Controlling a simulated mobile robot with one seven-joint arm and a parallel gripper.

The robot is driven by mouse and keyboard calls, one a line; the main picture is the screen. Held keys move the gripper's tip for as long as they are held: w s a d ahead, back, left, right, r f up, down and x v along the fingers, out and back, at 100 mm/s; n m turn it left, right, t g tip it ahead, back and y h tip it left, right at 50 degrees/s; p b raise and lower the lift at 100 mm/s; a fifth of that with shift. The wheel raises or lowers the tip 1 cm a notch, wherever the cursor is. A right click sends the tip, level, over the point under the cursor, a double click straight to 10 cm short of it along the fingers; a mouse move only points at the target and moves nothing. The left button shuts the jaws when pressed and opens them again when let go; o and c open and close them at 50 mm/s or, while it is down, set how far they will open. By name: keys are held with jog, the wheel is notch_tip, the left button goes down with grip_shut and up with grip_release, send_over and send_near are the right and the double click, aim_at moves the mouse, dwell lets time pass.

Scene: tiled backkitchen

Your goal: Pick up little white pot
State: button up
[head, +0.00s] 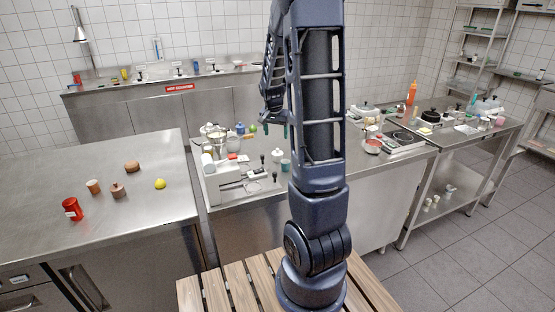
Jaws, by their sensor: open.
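A small white pot (277,156) with a darker top stands on the middle steel counter (240,197), just left of my arm. It looks like the little white pot, but it is small in the picture. My gripper (275,124) hangs above and behind it in the picture, fingers pointing down. It is open, with nothing seen between its fingers. It appears apart from the pot. Part of the counter behind my arm is hidden.
A teal cup (285,166) stands close beside the pot. A white appliance (232,182) and clustered pots and jars lie to the left. The left counter (150,226) holds a red can (72,209) and a yellow lemon (160,184). More kitchenware stands on the right counter.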

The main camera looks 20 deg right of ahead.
aim_at(278, 152)
jog(key=shift+m, duration=0.4)
jog(key=w+f, duration=0.1)
jog(key=d+f, duration=0.1)
jog(key=w+f, duration=0.1)
jog(key=shift+w+d+f, duration=0.3)
jog(key=shift+d+f, duration=0.05)
jog(key=shift+d, duration=0.05)
jog(key=x, duration=0.5)
jog(key=shift+f, duration=0.1)
jog(key=shift+x, duration=2.75)
jog(key=shift+w+a, duration=0.15)
grip_shut()
